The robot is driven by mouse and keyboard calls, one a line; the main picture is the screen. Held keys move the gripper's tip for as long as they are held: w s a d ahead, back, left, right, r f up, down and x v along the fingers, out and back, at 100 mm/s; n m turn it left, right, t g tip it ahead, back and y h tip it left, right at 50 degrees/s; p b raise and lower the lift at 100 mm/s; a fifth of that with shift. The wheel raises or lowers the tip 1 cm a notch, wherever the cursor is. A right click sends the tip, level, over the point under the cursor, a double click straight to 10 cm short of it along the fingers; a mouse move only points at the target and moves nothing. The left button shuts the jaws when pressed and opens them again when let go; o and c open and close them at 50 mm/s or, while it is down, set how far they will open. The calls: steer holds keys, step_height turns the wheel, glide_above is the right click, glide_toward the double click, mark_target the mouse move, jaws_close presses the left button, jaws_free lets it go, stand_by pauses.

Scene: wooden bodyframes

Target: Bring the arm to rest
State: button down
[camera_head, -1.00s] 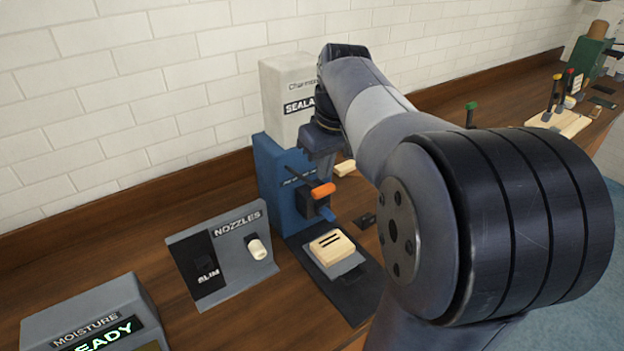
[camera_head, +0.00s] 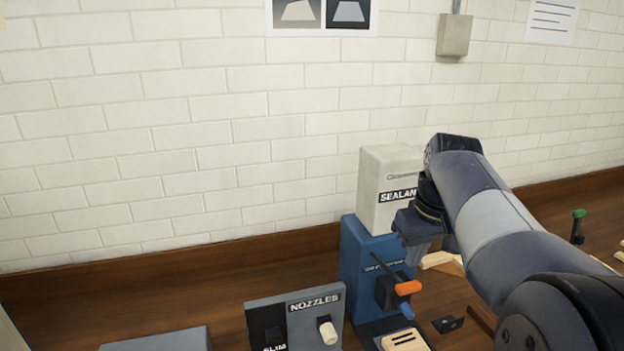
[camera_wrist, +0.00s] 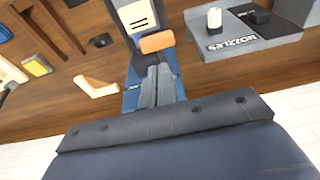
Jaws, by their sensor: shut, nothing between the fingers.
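My arm reaches in from the lower right of the head view. My gripper (camera_head: 415,260) hangs pointing down in front of the blue sealant dispenser (camera_head: 355,250). In the wrist view my gripper (camera_wrist: 158,72) has its two fingers together with nothing between them. The dispenser's orange-tipped lever (camera_head: 408,288) is just below the fingers in the head view. It shows beyond the fingertips in the wrist view (camera_wrist: 156,42). I cannot tell whether the fingers touch the dispenser.
A slotted wooden block (camera_head: 404,341) sits at the dispenser's foot. The nozzle holder (camera_head: 297,318) with a white nozzle (camera_head: 327,331) stands to the left. A pale angled wooden piece (camera_wrist: 97,87) lies on the bench. A tiled wall (camera_head: 180,130) closes off the back.

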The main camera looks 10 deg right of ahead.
mark_target(407, 283)
steer(key=shift+f+b, duration=1.65)
steer(key=shift+f, duration=0.75)
steer(key=shift+a+r, duration=0.1)
steer(key=shift+r, duration=0.05)
